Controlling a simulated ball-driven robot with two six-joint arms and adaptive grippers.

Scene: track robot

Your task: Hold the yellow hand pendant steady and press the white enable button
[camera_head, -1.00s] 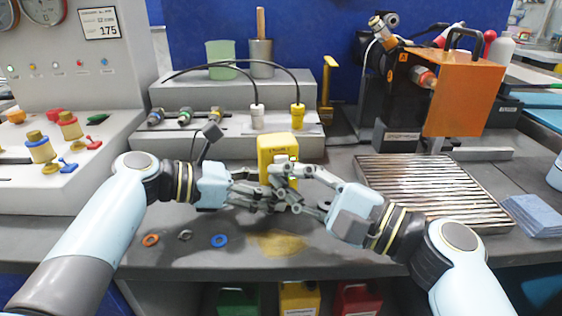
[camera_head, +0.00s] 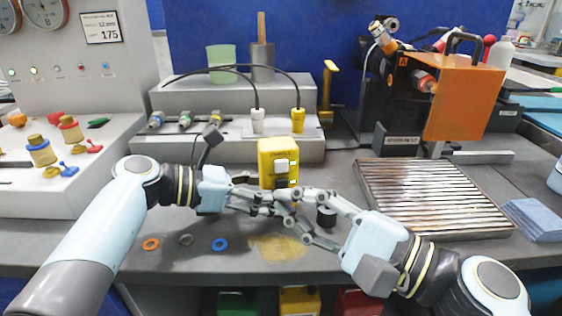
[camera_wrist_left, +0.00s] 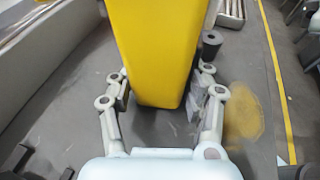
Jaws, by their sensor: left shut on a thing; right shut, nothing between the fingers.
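The yellow hand pendant (camera_head: 266,159) stands upright on the bench, and its white button (camera_head: 282,166) faces me, uncovered. Small lit marks show on the pendant beside the button. My left gripper (camera_head: 272,197) is shut on the pendant's lower part. In the left wrist view, its fingers lie on both sides of the yellow body (camera_wrist_left: 158,55). My right gripper (camera_head: 290,203) is shut and empty, in front of and below the button. Its fingers overlap the left fingers in the head view, so I cannot tell whether they touch.
A dark short cylinder (camera_head: 326,217) is right of the pendant. A ribbed metal grate (camera_head: 430,198) and orange machine (camera_head: 465,100) are at the right. Grey steps (camera_head: 225,121) stand behind. Small rings, including a blue one (camera_head: 219,244), lie at the front left.

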